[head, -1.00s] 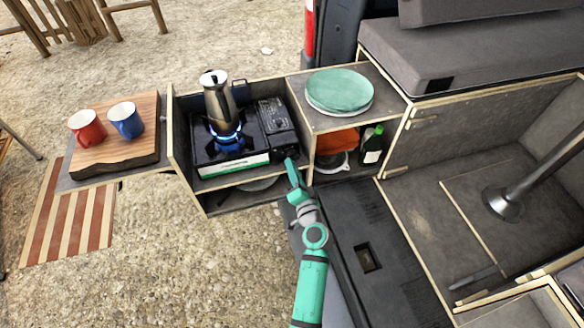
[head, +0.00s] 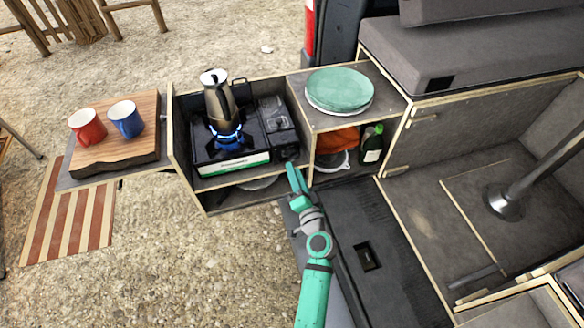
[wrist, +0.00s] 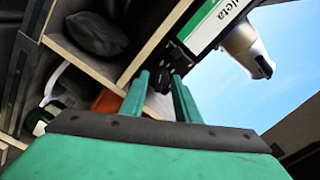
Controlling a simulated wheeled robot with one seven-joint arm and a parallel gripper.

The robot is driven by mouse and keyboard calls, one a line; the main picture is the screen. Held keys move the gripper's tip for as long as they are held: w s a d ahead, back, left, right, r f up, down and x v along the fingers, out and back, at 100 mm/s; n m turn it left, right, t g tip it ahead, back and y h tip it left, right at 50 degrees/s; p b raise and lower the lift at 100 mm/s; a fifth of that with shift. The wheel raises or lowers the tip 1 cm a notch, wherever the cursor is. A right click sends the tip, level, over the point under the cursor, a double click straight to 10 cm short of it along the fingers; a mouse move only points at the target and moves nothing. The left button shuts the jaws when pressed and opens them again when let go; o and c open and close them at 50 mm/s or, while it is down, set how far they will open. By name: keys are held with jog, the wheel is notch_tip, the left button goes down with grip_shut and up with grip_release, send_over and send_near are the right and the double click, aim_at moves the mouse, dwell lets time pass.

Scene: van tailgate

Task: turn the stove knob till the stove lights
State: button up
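The camping stove (head: 234,164) sits in the open cabinet box, with a blue flame (head: 228,136) burning under the moka pot (head: 217,97). The flame shows all around the burner. My gripper (head: 294,166) is just in front of the stove's right front corner. In the wrist view its two fingers (wrist: 160,76) are apart, and the dark stove knob (wrist: 160,81) shows between and beyond their tips. The fingers do not appear to grip it. The knob is hidden or too small to make out in the head view.
Green plates (head: 340,90) sit on the cabinet top to the right. Below them are an orange cloth (head: 337,140) and a dark bottle (head: 372,146). A board (head: 116,146) with a red mug (head: 87,126) and a blue mug (head: 126,119) is at the left.

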jog(key=v, duration=0.8)
jog(key=shift+w, duration=0.1)
dwell(0.6)
jog(key=shift+r, duration=0.1)
jog(key=shift+a, duration=0.2)
dwell(1.4)
